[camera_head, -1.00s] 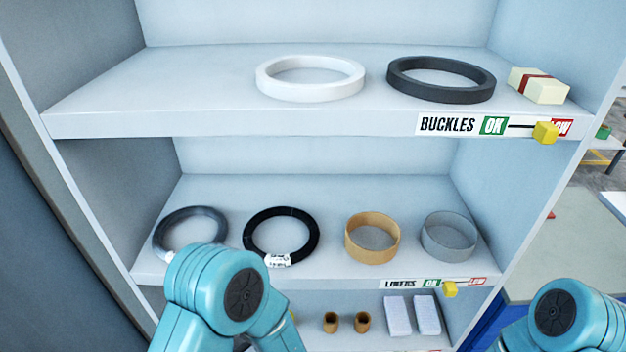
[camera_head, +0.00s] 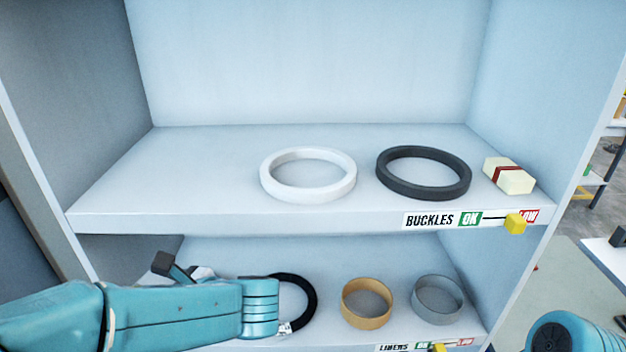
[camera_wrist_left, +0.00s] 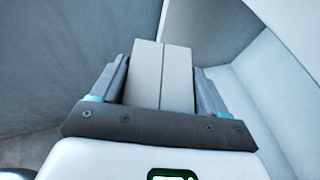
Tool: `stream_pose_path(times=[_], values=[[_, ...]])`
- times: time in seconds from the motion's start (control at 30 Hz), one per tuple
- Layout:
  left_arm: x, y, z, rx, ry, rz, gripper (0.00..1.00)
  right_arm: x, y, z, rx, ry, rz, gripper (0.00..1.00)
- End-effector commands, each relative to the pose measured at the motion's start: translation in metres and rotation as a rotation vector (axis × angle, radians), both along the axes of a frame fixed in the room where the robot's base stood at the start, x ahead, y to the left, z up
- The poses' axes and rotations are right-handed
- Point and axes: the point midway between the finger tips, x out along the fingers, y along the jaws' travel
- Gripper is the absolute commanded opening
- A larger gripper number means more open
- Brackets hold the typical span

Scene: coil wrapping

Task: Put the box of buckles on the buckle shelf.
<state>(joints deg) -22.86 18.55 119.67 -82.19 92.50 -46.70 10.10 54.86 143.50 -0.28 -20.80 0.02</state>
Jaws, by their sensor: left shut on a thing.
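The box (camera_wrist_left: 161,75) is pale grey with a seam down its middle. In the left wrist view it sits between the two dark fingers of my left gripper (camera_wrist_left: 160,92), which is shut on it. In the head view my left arm reaches in from the left, below the buckle shelf's front edge, with a dark part of the left gripper (camera_head: 175,266) showing; I cannot make out the box there. The buckle shelf (camera_head: 130,190) is the upper white board, with a BUCKLES label (camera_head: 430,220) on its front edge. My right gripper is out of view.
On the buckle shelf stand a white ring (camera_head: 308,190), a black ring (camera_head: 423,188) and a cream block with a red band (camera_head: 509,177). The shelf's left part is clear. Below are a dark ring (camera_head: 309,300), a tan ring (camera_head: 367,318) and a grey ring (camera_head: 438,312).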

Motion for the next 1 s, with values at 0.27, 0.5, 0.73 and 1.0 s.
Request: stream_pose_path(times=[0.27, 0.5, 0.73, 1.0], values=[[-0.001, 0.062, 0.166, -0.002, -0.008, 0.254, 0.17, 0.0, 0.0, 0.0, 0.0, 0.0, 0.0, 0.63], [0.0, 0.082, 0.222, 0.004, -0.001, 0.334, 0.17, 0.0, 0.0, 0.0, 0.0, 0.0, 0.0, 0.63], [0.0, 0.092, 0.25, 0.006, 0.001, 0.375, 0.17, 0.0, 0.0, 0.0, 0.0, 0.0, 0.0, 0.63], [0.0, 0.098, 0.266, 0.005, 0.004, 0.398, 0.17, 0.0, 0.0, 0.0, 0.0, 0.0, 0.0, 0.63]])
